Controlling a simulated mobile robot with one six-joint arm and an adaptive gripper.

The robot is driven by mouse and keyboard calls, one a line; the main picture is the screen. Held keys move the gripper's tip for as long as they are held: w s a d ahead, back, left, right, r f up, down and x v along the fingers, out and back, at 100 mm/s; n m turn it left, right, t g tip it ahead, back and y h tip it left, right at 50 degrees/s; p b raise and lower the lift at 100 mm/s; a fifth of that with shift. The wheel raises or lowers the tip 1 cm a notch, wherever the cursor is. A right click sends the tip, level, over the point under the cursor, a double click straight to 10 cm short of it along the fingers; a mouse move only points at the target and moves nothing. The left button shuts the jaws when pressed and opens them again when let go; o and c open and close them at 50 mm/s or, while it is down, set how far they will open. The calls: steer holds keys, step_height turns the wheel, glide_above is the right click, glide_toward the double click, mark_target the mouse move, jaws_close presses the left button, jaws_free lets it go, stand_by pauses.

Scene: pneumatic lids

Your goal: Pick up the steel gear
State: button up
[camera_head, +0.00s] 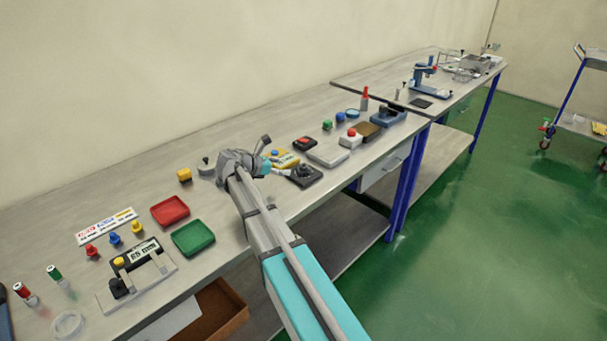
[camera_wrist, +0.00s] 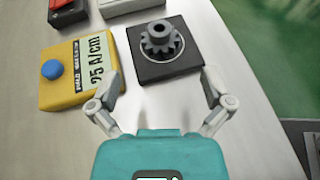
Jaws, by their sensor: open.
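The steel gear (camera_wrist: 161,40) is a dark grey toothed wheel with a raised hub. It sits on a black square base (camera_wrist: 175,71) on the bench in the wrist view. In the head view the gear (camera_head: 304,170) shows small on its dark base (camera_head: 304,178), just right of my gripper. My gripper (camera_wrist: 160,103) is open and empty in the wrist view, its two fingers spread apart. The gear lies ahead of the fingertips and between their lines, apart from them. In the head view my arm hides part of the bench around the gripper.
A yellow box (camera_wrist: 82,75) with a blue button and a "25 A/cm" label stands just left of the gear's base. A red-and-black item (camera_wrist: 67,10) lies beyond it. The bench edge (camera_wrist: 235,45) runs close on the right. Red (camera_head: 170,212) and green (camera_head: 193,239) trays lie left of my arm.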

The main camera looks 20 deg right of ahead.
mark_target(300, 168)
steer(key=shift+b+x, duration=0.4)
steer(key=shift+x, duration=1.2)
steer(key=shift+d, duration=0.1)
steer(key=shift+b+x, duration=0.85)
steer(key=shift+x, duration=1)
steer(key=shift+d+f, duration=0.35)
steer(key=shift+d, duration=0.3)
steer(key=c, duration=1.2)
